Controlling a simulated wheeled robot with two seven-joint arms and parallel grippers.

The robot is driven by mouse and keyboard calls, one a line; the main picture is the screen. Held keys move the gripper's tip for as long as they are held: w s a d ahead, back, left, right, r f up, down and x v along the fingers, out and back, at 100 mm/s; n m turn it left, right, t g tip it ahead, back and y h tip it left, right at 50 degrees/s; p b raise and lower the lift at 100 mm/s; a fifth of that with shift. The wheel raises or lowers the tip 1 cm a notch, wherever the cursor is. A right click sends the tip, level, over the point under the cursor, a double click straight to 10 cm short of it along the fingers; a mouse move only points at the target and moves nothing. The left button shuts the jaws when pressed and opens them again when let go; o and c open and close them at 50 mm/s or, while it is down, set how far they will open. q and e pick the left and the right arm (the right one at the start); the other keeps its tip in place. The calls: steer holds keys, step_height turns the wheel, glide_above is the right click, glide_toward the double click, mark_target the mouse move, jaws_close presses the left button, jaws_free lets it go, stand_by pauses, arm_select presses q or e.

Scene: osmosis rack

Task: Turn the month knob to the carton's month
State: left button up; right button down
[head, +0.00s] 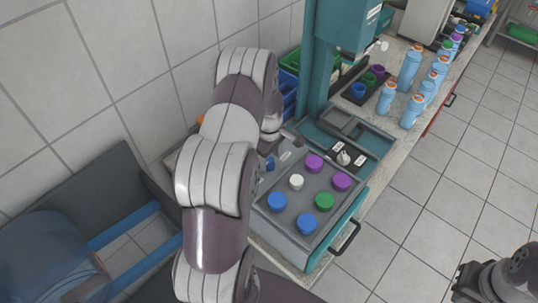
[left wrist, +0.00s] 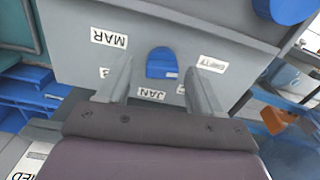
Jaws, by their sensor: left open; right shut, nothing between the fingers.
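The blue month knob (left wrist: 162,63) sits on a grey panel in the left wrist view. White labels surround it: MAR (left wrist: 109,39) at upper left and JAN (left wrist: 151,93) below, both inverted, plus others partly hidden or unreadable. In the head view a blue knob (head: 270,163) shows at the grey box's wall-side edge. My left gripper (left wrist: 159,72) is open, its fingers on either side of the knob; contact cannot be told. My arm mostly hides this gripper in the head view. My right gripper (head: 464,278) is shut and empty at lower right. I cannot identify the carton.
The grey box (head: 285,218) has several coloured caps on top and a black handle (head: 345,238) at its front. Blue bottles (head: 410,65) stand farther along the counter. A teal post (head: 318,65) rises behind the box.

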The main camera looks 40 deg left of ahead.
arm_select(q)
steer(key=shift+d+f, duration=0.1)
steer(key=shift+f, duration=0.3)
steer(key=shift+s+d+f, duration=0.1)
steer(key=shift+s+f, duration=0.05)
steer(key=shift+f, duration=0.1)
steer(key=shift+c, duration=0.4)
steer(key=c, duration=1)
steer(key=shift+m, duration=0.3)
